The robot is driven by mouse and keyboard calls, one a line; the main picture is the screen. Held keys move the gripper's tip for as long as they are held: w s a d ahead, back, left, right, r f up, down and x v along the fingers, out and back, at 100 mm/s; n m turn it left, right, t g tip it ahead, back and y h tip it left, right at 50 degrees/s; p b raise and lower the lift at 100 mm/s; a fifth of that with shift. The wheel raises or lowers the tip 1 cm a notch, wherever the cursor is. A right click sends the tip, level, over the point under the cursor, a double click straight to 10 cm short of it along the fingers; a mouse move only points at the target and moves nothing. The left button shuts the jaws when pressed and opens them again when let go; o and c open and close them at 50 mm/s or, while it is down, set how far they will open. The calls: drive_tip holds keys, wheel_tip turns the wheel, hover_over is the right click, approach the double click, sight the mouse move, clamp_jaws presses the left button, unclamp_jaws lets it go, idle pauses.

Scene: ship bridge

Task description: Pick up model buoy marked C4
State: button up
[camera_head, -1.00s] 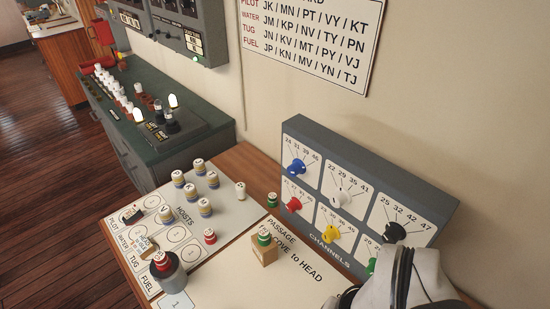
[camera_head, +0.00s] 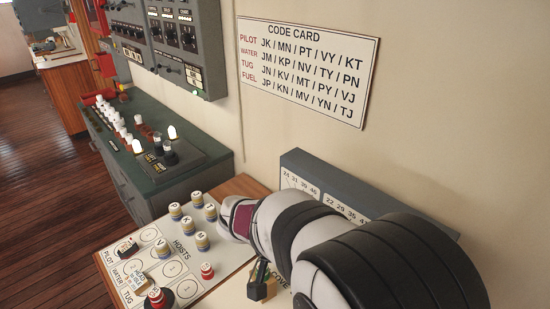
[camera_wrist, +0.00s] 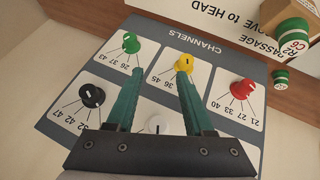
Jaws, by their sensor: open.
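No mark C4 is readable in these frames. In the wrist view a green and white buoy (camera_wrist: 293,43) is on a wooden block (camera_wrist: 297,12) at the top right; its mark is too small to read surely. A smaller green-topped buoy (camera_wrist: 281,78) is below it, mark unclear. My gripper (camera_wrist: 160,70) is open and empty, over the channels panel, left of the green buoys. In the head view my arm hides most of that area.
The channels panel (camera_wrist: 215,65) carries green, yellow, red, black and white knobs close to my fingers. Several banded pieces (camera_head: 186,226) stand on the hoists board (camera_head: 232,250). The code card (camera_head: 300,68) hangs on the wall. A green console (camera_head: 150,178) is at the left.

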drive_tip(key=w+a+f+n+t, duration=0.1)
drive_tip(key=w+a+f+t, duration=0.4)
drive_tip(key=a, duration=0.4)
drive_tip(key=w+a+f+t, duration=0.3)
drive_tip(key=w+a+f, duration=0.35)
drive_tip(key=a, duration=0.35)
drive_tip(key=shift+y, duration=0.3)
drive_tip(key=x, duration=0.5)
drive_tip(key=r+x, duration=0.1)
drive_tip(key=x, duration=0.4)
drive_tip(key=w+x, duration=0.1)
drive_tip(key=x, duration=0.4)
drive_tip(key=shift+d+r, duration=0.2)
drive_tip(key=shift+w+d+f, duration=0.2)
drive_tip(key=shift+w, duration=0.15)
clamp_jaws()
